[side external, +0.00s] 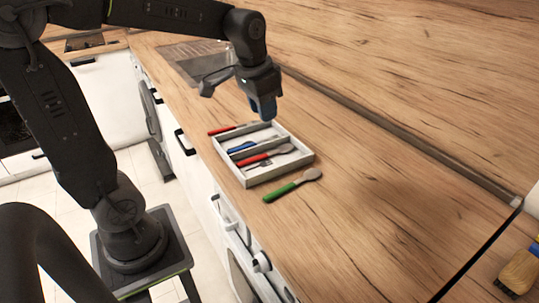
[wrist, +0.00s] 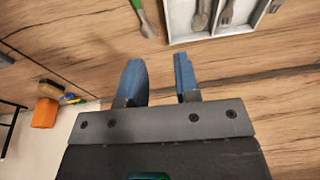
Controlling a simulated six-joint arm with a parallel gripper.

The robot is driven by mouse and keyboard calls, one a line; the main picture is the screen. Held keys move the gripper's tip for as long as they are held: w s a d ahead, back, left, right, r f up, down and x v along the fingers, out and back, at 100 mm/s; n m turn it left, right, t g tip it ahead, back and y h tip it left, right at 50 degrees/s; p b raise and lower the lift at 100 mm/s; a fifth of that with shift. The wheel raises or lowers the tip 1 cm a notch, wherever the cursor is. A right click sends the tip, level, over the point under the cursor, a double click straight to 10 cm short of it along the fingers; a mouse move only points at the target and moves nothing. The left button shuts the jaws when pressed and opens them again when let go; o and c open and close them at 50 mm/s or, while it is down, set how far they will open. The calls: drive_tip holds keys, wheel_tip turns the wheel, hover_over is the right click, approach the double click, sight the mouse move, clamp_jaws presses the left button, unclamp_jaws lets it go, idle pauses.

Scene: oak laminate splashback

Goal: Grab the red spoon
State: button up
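The red spoon (side external: 254,160) lies in a compartment of the white cutlery tray (side external: 302,160), its grey bowl toward the right. In the wrist view, a grey spoon head (wrist: 201,14) and fork head (wrist: 227,12) show inside the tray (wrist: 178,38); their handles are out of frame. I cannot tell whether that spoon is the red one. My gripper (side external: 263,108) hangs above the far edge of the tray, apart from the spoon. In the wrist view my blue fingers (wrist: 160,78) are spread with nothing between them.
A green-handled spoon (side external: 290,188) lies on the counter beside the tray's near side. A blue-handled piece (side external: 242,148) is in the tray. Another red-handled piece (side external: 221,130) lies by the tray's far left side. A brush (side external: 521,270) is at lower right. Counter right of the tray is clear.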

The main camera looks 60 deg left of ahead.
drive_tip(key=w+a+f+g, duration=0.3)
drive_tip(key=w+a+f, duration=0.3)
drive_tip(key=w+a, duration=0.3)
hover_over(270, 153)
drive_tip(key=shift+h, duration=0.3)
drive_tip(key=f, duration=0.8)
drive_tip(key=shift+w+a+f, duration=0.2)
drive_tip(key=shift+a+f, duration=0.05)
drive_tip(key=shift+f, duration=0.1)
drive_tip(key=shift+s+d+f, duration=0.1)
drive_tip(key=shift+s+f, duration=0.05)
drive_tip(key=shift+f, duration=1.2)
drive_tip(key=shift+s+d+f, duration=0.1)
drive_tip(key=shift+f, duration=1.2)
drive_tip(key=shift+c, duration=0.3)
clamp_jaws()
